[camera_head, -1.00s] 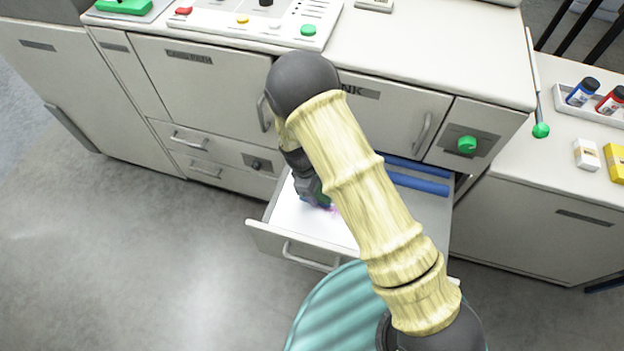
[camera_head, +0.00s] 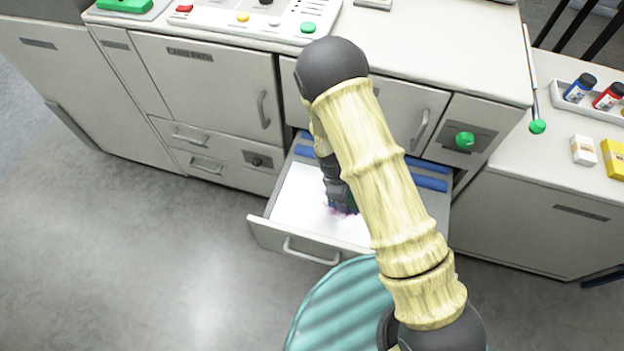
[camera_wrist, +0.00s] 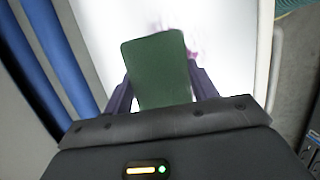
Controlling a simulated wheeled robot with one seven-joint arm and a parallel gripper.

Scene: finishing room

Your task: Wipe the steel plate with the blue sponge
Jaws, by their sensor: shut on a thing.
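The steel plate (camera_head: 298,205) lies in the open drawer and looks bright, almost white. It also fills much of the wrist view (camera_wrist: 228,55). A pink-purple smear (camera_wrist: 190,45) marks it beside the sponge. My gripper (camera_head: 341,202) points down over the plate, shut on the sponge (camera_wrist: 158,72). The face I see of the sponge is dark green; I cannot make out a blue side clearly. The sponge is at or just above the plate; contact cannot be told. My arm hides the plate's right part in the head view.
The open drawer has a front wall with a handle (camera_head: 310,252). Blue rollers (camera_head: 428,184) lie at the drawer's back. Cabinets and a counter (camera_head: 440,50) stand behind. Bottles (camera_head: 579,87) and small boxes sit at the right. Grey floor is free at the left.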

